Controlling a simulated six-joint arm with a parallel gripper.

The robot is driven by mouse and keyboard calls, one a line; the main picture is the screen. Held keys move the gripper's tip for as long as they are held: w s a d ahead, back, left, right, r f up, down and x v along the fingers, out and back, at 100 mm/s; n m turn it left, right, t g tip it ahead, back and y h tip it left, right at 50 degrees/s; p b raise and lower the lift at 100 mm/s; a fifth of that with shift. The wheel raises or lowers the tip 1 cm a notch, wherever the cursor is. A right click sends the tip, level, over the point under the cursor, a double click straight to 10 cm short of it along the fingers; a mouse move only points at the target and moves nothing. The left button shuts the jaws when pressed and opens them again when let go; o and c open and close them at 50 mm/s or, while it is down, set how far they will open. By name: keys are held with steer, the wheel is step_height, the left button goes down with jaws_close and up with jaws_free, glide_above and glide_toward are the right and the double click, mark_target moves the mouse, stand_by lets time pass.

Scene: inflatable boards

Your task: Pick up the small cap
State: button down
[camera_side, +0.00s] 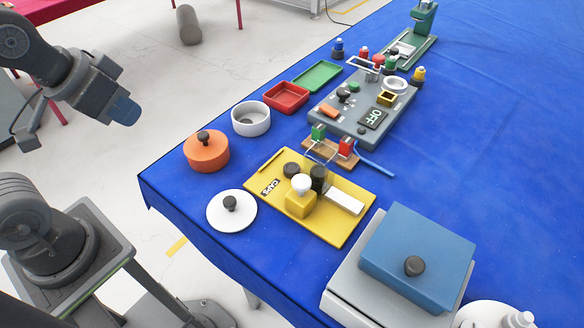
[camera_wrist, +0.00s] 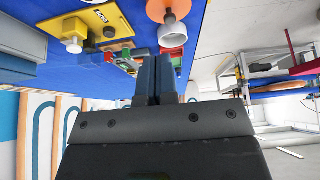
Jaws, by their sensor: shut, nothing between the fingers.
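A yellow board (camera_side: 335,231) with a "CAPS" label lies on the blue-covered table; it also shows in the wrist view (camera_wrist: 113,19). On it are a low dark round cap (camera_side: 292,170), a taller dark cap (camera_side: 318,174) and a yellow block (camera_side: 300,205) topped by a white cap (camera_side: 301,182). Which one is the small cap I cannot tell for certain. My gripper (camera_side: 128,112) is up at the left, beyond the table edge and apart from the board. In the wrist view its blue fingers (camera_wrist: 157,72) are together and empty.
An orange lidded pot (camera_side: 206,153), a white round lid (camera_side: 231,212) and a white bowl (camera_side: 251,119) stand along the near table edge. A grey panel (camera_side: 352,126) lies behind the board. A blue lidded box (camera_side: 418,250) stands at the front right. The table's right side is clear.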

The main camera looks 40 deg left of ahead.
stand_by(0.4)
steer(key=c, duration=0.7)
jaws_free()
steer(key=shift+o, duration=0.2)
steer(key=n+g, duration=0.6)
steer(key=n, duration=0.7)
glide_above(292, 168)
steer(key=f, duration=1.3)
steer(key=shift+a+f, duration=0.2)
steer(key=shift+d+f, duration=0.2)
steer(key=shift+f, duration=2.45)
